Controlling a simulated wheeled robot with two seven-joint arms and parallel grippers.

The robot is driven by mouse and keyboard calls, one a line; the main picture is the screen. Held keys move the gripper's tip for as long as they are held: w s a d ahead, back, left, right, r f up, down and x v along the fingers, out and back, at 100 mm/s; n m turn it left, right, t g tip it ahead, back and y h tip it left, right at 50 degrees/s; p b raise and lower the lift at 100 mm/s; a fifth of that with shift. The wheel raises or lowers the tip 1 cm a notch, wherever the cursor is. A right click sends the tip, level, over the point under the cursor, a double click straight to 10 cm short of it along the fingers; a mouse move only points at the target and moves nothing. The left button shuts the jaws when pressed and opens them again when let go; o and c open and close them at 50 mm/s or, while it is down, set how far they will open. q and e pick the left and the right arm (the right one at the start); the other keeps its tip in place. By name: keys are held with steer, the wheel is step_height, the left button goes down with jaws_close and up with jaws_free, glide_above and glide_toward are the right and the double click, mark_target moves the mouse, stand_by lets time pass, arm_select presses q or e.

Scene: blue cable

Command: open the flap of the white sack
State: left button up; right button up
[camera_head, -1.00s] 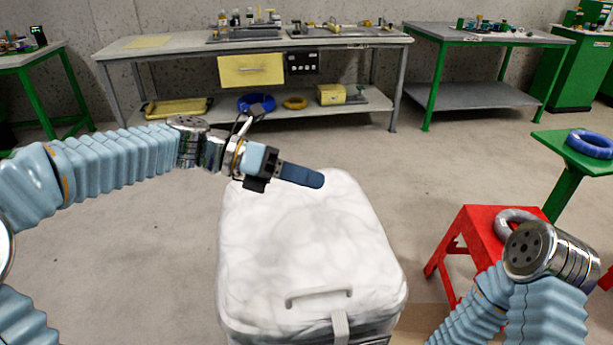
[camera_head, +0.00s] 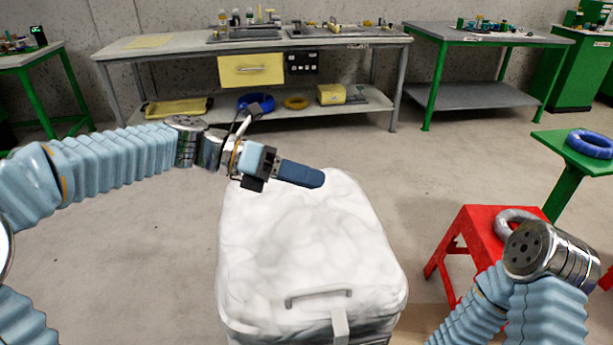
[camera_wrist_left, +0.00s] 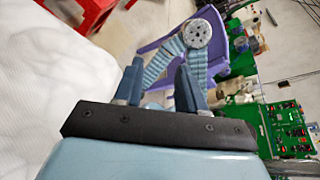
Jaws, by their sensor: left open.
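The white sack (camera_head: 300,245) stands on the floor in the middle of the head view, with its top flap lying closed. A light handle (camera_head: 319,293) and a strap (camera_head: 340,326) show at its near edge. My left gripper (camera_head: 318,180) is open and empty over the far edge of the sack's top, pointing right. Its two fingers stand apart in the left wrist view (camera_wrist_left: 160,88), with the sack's white surface (camera_wrist_left: 50,80) at the left. I cannot tell whether the fingers touch the sack. My right arm shows at the lower right, but its gripper is out of view.
A blue cable coil (camera_head: 590,143) lies on a green stand (camera_head: 565,190). A grey workbench (camera_head: 185,42) stands behind. The floor between bench and sack is clear.

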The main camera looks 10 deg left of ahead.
arm_select(q)
steer(key=v, duration=1.3)
steer(key=shift+a, duration=0.25)
